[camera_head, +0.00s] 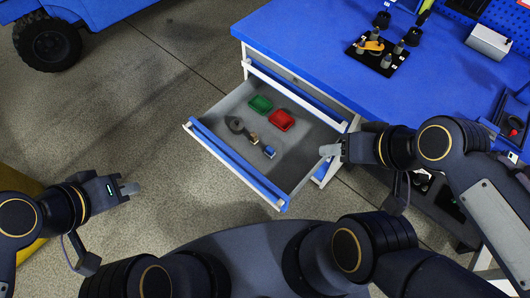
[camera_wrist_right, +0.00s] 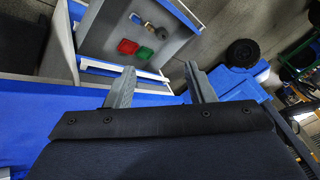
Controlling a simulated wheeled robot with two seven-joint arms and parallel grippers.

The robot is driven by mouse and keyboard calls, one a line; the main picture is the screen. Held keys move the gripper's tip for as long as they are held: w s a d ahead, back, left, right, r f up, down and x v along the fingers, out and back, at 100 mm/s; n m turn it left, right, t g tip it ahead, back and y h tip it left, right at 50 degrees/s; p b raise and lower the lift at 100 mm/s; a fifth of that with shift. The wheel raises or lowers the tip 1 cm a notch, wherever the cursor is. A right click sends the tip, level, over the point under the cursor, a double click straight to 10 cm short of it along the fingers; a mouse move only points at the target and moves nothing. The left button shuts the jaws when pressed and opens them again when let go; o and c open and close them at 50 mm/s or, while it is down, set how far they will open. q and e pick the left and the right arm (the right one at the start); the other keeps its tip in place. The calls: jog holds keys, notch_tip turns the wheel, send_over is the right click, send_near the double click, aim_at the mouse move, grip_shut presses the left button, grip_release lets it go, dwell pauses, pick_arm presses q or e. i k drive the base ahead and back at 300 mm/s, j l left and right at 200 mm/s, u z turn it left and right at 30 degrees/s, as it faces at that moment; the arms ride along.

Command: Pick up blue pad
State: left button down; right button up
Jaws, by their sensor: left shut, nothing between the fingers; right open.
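A small blue pad (camera_head: 269,151) lies in the open grey drawer (camera_head: 225,108), near its front edge. It also shows as a small blue spot in the right wrist view (camera_wrist_right: 136,18). My right gripper (camera_head: 328,152) is open and empty by the drawer's right side, to the right of the pad and apart from it. Its two spread fingers show in the right wrist view (camera_wrist_right: 160,72). My left gripper (camera_head: 130,189) is shut and empty over the floor, left of the drawer.
Beside the pad lie a tan piece (camera_head: 253,138) and a dark rounded piece (camera_head: 235,125). A green tray (camera_head: 261,103) and a red tray (camera_head: 281,120) sit further back. The blue workbench (camera_head: 310,50) carries a black fixture plate (camera_head: 365,58). The drawer walls rise around its contents.

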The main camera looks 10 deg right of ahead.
aim_at(269, 151)
jog(key=z, duration=1.75)
jog(key=u, duration=1.3)
jog(key=i+l+u, duration=0.1)
jog(key=l, duration=0.3)
jog(key=i+l+u, duration=0.15)
jog(key=l, duration=0.2)
jog(key=i+l+u, duration=0.1)
jog(key=l, duration=0.3)
jog(key=u, duration=1.45)
jog(key=i+l, duration=0.05)
